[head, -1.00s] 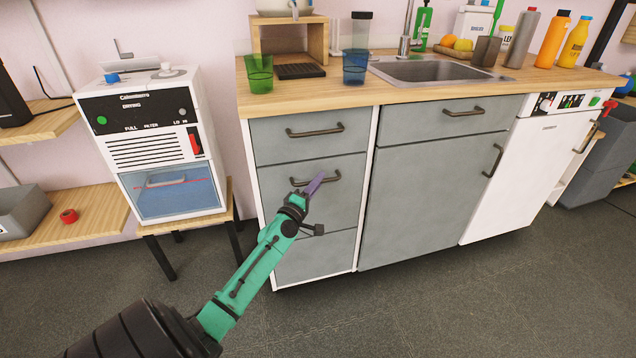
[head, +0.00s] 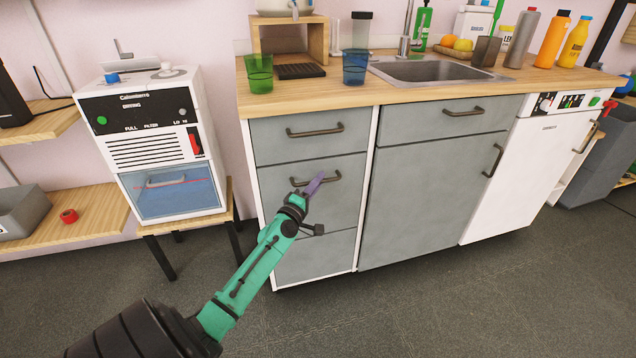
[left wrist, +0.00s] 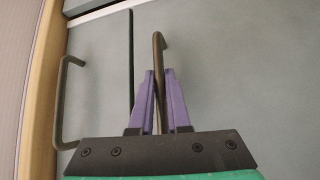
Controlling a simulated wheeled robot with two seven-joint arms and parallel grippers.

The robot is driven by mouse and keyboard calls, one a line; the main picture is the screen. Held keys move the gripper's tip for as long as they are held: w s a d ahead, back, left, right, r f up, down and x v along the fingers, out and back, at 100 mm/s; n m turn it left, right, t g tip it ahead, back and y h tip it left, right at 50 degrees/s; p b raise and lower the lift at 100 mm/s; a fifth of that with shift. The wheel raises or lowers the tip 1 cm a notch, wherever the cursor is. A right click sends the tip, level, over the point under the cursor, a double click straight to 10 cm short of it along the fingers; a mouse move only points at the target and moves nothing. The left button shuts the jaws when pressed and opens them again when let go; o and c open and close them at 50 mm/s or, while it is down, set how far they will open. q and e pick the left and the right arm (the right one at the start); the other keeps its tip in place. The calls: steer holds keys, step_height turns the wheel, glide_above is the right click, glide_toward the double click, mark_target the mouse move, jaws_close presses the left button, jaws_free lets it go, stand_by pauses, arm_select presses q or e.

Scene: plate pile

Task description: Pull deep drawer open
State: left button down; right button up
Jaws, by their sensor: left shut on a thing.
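The grey middle drawer (head: 335,212) sits in the left column of the counter cabinet, below a top drawer (head: 290,149) with its own bar handle. Its front looks flush with the cabinet, shut. My left gripper (head: 317,184) reaches it from the lower left. In the left wrist view its purple fingers (left wrist: 160,95) stand on either side of the dark bar handle (left wrist: 158,48) and are shut on it. The handle's end also shows in the head view (head: 337,176). A lower front (head: 318,258) is partly behind my arm. My right gripper is out of view.
The wooden countertop (head: 420,82) above carries cups, bottles and a sink (head: 435,70). A white machine (head: 155,140) stands on a small table to the left. The dark floor (head: 400,310) before the cabinet is clear apart from my arm.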

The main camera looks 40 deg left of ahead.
arm_select(q)
steer(key=shift+d, duration=0.1)
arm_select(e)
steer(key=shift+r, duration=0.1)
arm_select(q)
steer(key=s+d+p, duration=0.4)
steer(key=s+d, duration=0.4)
steer(key=d, duration=0.3)
steer(key=s+d+p, duration=0.4)
steer(key=s+d, duration=0.4)
steer(key=d, duration=0.4)
steer(key=shift+p, duration=0.4)
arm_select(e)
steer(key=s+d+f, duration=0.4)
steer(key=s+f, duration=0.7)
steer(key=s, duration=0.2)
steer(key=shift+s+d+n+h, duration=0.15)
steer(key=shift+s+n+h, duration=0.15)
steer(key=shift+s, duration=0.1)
arm_select(q)
steer(key=c, duration=0.9)
jaws_free()
steer(key=v, duration=1.4)
steer(key=shift+s+b, duration=0.35)
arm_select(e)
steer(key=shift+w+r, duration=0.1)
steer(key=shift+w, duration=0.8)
